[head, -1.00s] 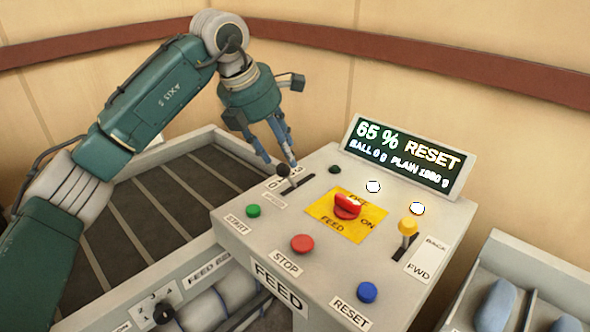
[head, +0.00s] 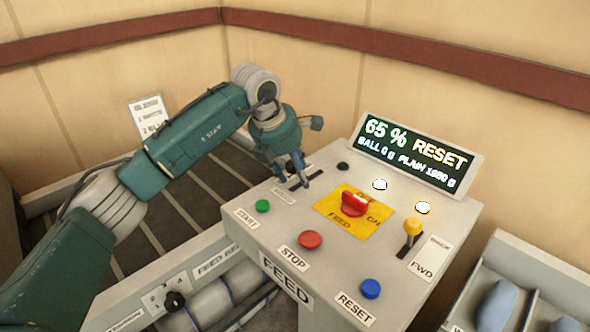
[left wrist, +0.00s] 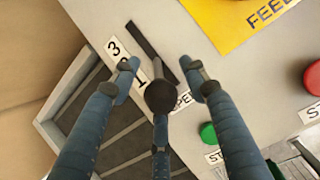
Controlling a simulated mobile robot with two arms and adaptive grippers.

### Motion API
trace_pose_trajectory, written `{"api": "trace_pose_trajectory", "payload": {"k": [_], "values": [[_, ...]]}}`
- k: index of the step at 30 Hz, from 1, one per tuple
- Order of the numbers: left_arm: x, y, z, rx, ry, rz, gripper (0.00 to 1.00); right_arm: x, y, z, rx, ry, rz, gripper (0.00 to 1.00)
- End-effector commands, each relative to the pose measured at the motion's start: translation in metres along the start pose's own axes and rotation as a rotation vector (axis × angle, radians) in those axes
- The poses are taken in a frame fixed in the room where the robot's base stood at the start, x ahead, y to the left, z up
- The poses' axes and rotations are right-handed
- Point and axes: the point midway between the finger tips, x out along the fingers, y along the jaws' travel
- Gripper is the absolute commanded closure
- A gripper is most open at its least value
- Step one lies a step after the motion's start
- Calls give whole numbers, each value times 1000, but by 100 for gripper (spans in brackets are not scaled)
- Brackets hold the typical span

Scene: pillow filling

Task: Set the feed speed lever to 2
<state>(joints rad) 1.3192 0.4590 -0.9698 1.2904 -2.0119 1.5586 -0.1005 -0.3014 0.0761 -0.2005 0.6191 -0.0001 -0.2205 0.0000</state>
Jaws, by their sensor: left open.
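The feed speed lever shows in the left wrist view as a round dark knob (left wrist: 160,98). It is at the lower end of a black slot (left wrist: 150,50), with the number label (left wrist: 115,47) beside it; 3 is clear at the far end and the lower numbers are partly covered. My left gripper (left wrist: 162,86) is open, its fingers spread around the knob, with visible gaps at the two upper fingers. Contact at the lower finger cannot be told. In the head view the left gripper (head: 297,176) is over the slot and hides most of the lever.
The feed panel also bears a green START button (head: 262,206), a red STOP button (head: 310,240), a blue RESET button (head: 371,288), a red knob (head: 354,203) on a yellow plate and a yellow-topped lever (head: 411,228). A display (head: 418,150) stands behind.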

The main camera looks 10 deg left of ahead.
Motion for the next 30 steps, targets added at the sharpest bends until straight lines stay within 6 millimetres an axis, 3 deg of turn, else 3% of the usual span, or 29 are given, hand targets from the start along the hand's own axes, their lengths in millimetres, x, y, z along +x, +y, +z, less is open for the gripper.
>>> {"api": "trace_pose_trajectory", "payload": {"k": [4,11,30], "values": [[0,0,0,0,0,0,55,0,3,-1,-1,2,3,100],[0,0,0,0,-1,0,99,0,5,-1,-3,2,6,100],[-1,1,5,0,-3,0,100,0,5,-2,-2,3,6,100]]}}
